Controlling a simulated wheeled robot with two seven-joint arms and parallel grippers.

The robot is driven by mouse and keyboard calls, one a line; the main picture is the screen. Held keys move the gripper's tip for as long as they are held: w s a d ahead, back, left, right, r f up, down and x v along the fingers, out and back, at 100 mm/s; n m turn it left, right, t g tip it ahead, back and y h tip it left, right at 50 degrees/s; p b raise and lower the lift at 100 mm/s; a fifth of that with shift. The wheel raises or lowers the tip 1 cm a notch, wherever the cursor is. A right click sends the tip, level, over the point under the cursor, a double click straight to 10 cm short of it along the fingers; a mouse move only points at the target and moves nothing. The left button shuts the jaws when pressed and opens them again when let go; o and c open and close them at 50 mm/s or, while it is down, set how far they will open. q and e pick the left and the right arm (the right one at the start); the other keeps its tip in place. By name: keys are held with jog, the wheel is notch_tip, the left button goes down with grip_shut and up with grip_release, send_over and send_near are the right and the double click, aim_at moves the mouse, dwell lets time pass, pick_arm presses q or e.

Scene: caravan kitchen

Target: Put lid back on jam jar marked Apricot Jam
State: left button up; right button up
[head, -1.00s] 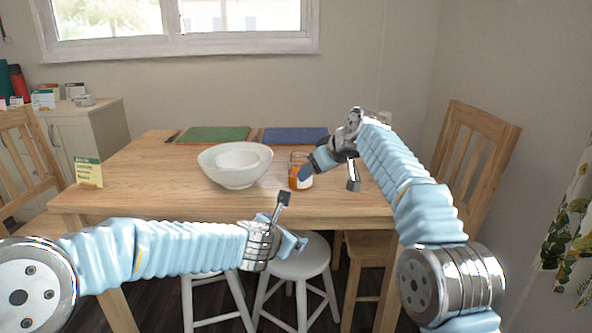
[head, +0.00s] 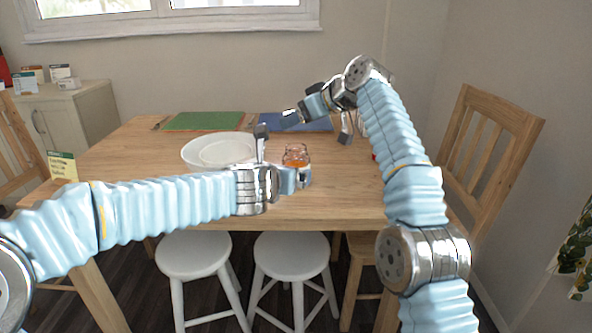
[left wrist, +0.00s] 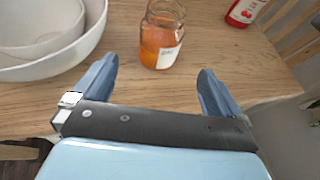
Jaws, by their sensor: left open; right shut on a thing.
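My right gripper (head: 293,117) is shut above and behind the jar. A small pale thing, apparently the lid, shows at its tips, mostly hidden by the fingers.
White nested bowls (head: 215,150) stand left of the jar. Green (head: 203,121) and blue (head: 270,121) mats lie at the back. A yellow-green card (head: 62,167) stands at the table's left. Stools (head: 292,255) are in front.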

aim_at(296, 165)
pick_arm(q)
jog(key=x, duration=1.2)
jog(key=shift+f, duration=0.15)
jog(key=shift+c, duration=0.5)
jog(key=c, duration=1.3)
jog(key=shift+c, duration=0.2)
pick_arm(e)
jog(key=shift+f, duration=2.5)
jog(key=shift+f, duration=0.1)
jog(key=shift+f, duration=0.75)
jog(key=shift+f, duration=0.45)
